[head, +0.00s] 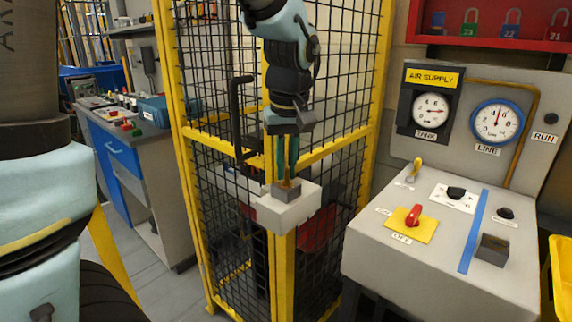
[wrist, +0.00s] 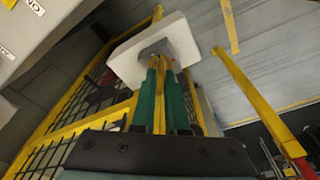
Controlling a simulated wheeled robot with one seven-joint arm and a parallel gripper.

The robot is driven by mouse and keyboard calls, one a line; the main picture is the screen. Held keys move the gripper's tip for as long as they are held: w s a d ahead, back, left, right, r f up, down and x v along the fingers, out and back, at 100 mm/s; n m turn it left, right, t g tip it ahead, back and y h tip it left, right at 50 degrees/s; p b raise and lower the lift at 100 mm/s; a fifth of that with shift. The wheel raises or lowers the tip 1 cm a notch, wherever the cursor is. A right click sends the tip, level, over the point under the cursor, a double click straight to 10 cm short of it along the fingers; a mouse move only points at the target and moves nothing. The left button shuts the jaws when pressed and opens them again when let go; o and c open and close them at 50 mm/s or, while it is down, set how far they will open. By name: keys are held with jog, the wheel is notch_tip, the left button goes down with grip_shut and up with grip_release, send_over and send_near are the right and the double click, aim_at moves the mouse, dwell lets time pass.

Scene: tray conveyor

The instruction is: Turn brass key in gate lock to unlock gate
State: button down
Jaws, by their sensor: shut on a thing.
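The gate lock is a pale box (head: 270,214) with a grey raised block (head: 287,192) on top, mounted at the yellow post of the mesh gate (head: 220,110). My gripper (head: 287,178) reaches down from above with its green fingers just over the block. It is shut on the brass key (head: 290,184), of which only a small part shows. In the wrist view the fingers (wrist: 162,72) close around the brass key (wrist: 163,62), which meets the grey block on the pale lock box (wrist: 125,55). I cannot tell how far the key is turned. The gate looks closed.
An air supply console (head: 390,255) with gauges, a red switch (head: 414,214) and a yellow handle (head: 415,166) stands close on the right. A black gate handle (head: 236,110) is left of my arm. A blue-doored workbench (head: 122,160) stands at left.

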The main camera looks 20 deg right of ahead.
dwell(0.3)
jog(key=shift+m+p, duration=0.3)
jog(key=shift+m, duration=1.4)
jog(key=shift+h, duration=0.3)
jog(key=m, duration=0.2)
jog(key=shift+m+g+p, duration=0.3)
jog(key=shift+m, duration=1.7)
